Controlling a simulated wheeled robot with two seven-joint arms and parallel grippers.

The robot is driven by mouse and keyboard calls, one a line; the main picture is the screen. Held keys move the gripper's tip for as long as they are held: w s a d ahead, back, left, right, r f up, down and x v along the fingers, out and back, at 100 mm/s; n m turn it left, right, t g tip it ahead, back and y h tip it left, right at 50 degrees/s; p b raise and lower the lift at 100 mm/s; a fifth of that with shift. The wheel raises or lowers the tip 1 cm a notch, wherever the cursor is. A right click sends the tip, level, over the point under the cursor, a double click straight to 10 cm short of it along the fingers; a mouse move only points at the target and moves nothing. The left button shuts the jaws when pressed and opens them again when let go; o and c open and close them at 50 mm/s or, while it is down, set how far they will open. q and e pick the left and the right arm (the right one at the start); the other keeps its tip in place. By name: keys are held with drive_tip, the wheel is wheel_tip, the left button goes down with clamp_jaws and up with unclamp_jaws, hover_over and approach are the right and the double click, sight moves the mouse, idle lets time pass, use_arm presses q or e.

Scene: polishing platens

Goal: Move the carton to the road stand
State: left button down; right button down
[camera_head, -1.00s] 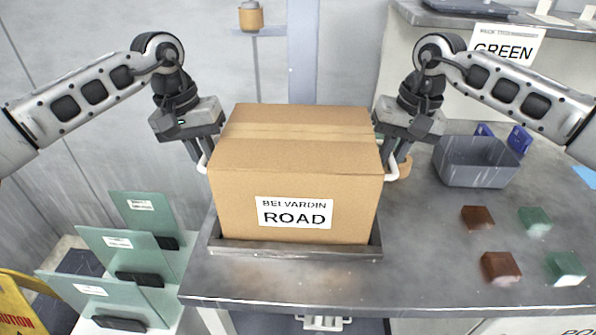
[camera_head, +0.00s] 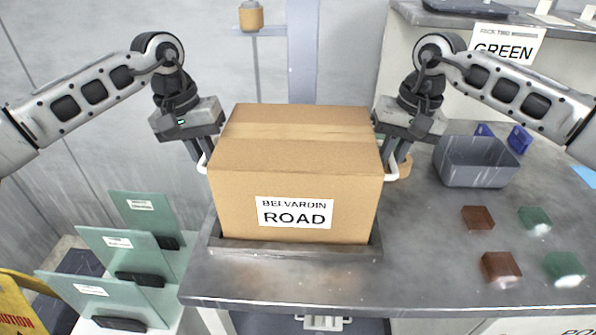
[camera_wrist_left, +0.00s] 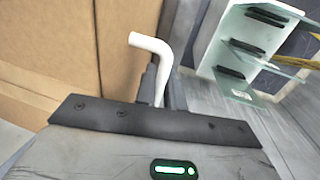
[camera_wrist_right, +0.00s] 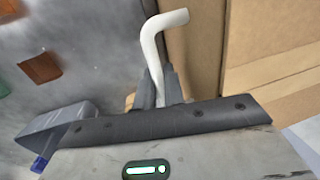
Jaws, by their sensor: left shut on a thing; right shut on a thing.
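The brown carton (camera_head: 296,165) stands upright in a low grey tray (camera_head: 300,251) on the metal table. A white label reading BELVARDIN ROAD is on its front. White bent handles stick out at its left and right sides. My left gripper (camera_head: 203,156) is shut on the left handle, which shows in the left wrist view (camera_wrist_left: 152,45). My right gripper (camera_head: 393,159) is shut on the right handle, which shows in the right wrist view (camera_wrist_right: 160,32). No separate stand marked ROAD can be made out.
A grey bin (camera_head: 476,162) and several brown and green blocks (camera_head: 501,267) lie on the table to the right. Green panels (camera_head: 125,255) stand in a rack at the left. A GREEN sign (camera_head: 505,46) is at the back right. The table's front middle is clear.

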use_arm(q)
drive_tip(key=shift+r, duration=0.1)
idle(0.6)
